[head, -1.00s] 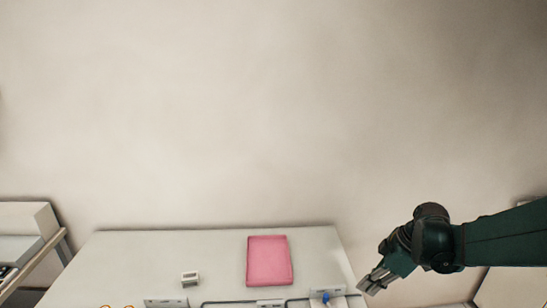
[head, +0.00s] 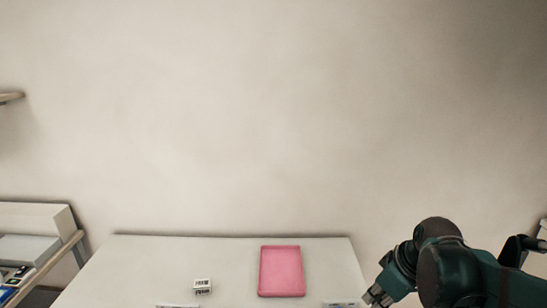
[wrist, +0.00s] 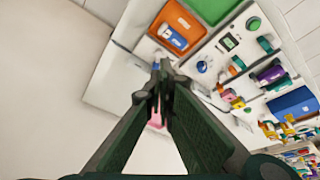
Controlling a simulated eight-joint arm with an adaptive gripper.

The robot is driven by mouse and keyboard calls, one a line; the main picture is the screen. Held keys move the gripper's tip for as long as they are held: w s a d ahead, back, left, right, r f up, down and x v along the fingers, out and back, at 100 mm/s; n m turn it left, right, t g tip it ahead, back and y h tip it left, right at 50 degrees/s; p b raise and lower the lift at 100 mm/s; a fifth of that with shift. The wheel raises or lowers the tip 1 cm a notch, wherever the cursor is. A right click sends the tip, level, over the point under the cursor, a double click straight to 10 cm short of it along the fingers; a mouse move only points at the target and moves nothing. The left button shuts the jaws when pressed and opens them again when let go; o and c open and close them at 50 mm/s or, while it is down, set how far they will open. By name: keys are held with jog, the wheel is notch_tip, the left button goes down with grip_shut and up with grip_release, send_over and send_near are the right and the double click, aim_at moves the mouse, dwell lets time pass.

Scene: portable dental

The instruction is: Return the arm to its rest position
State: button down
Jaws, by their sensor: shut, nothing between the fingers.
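My gripper (head: 374,297) shows at the lower right of the head view, off the right side of the white table. My dark green arm reaches in from the right. In the wrist view, the fingers of my gripper (wrist: 160,75) come together at their tips, shut and empty. The arm touches nothing that I can see, and the lower part of the gripper is close to the bottom edge of the head view.
The white table (head: 225,260) carries a pink tray (head: 282,271) and a small white block (head: 202,286). A shelf unit (head: 35,217) stands at left. The wrist view shows an orange tray (wrist: 165,35), a green tray (wrist: 210,8), a blue box (wrist: 291,105) and several small items.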

jog(key=s+a+r+m+t+h, duration=0.1)
jog(key=s+a+r+m+t, duration=0.2)
jog(key=s+m, duration=0.4)
jog(key=shift+s+a+r+t+h, duration=0.3)
jog(key=shift+s+a+r, duration=0.55)
jog(key=shift+r, duration=0.2)
jog(key=shift+w, duration=0.2)
jog(key=w+d+f+n+g+y+p, duration=0.2)
jog(key=w+d+f+n+g+p, duration=0.1)
jog(key=w+d+f+n, duration=0.3)
jog(key=w+d+f+n+g+y+p, duration=0.2)
jog(key=w+d+f+n, duration=0.4)
jog(key=w, duration=0.4)
jog(key=shift+w+f+n+g+p, duration=0.2)
jog(key=shift+f+n+g+p, duration=0.25)
jog(key=shift+n+p, duration=0.5)
dwell(0.4)
jog(key=shift+a+f, duration=0.15)
